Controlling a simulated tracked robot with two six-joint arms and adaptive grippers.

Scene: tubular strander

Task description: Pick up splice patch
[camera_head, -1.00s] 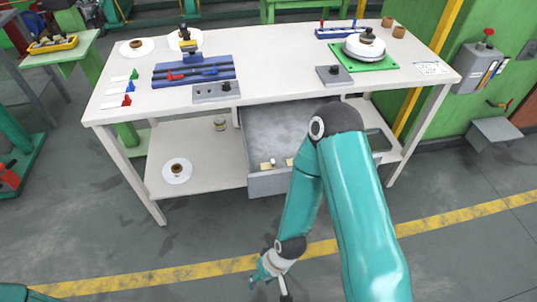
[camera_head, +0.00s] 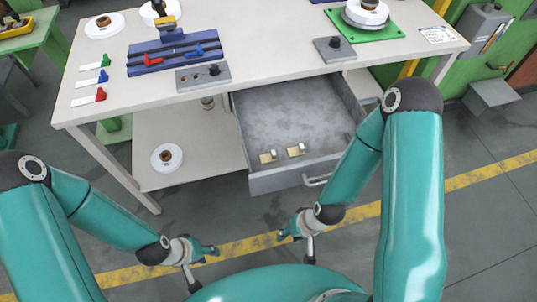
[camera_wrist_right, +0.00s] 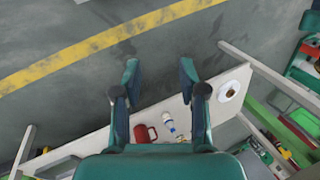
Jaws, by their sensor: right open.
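Two small beige pieces, one at the left (camera_head: 268,156) and one at the right (camera_head: 295,150), lie near the front wall of the open grey drawer (camera_head: 275,181). They look like splice patches, but are too small to be sure. My right gripper (camera_head: 287,234) is in front of and below the drawer, over the floor. It is open and empty, its fingers apart in the right wrist view (camera_wrist_right: 160,78). My left gripper (camera_head: 212,252) hangs over the floor left of it, apart from everything; its finger gap is unclear.
The drawer hangs under the white workbench (camera_head: 120,83). The bench holds a blue fixture (camera_head: 172,52), grey blocks and a green plate (camera_head: 365,25). A white spool (camera_head: 167,157) sits on the lower shelf. The right wrist view shows a red mug (camera_wrist_right: 145,133). Floor before the bench is clear.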

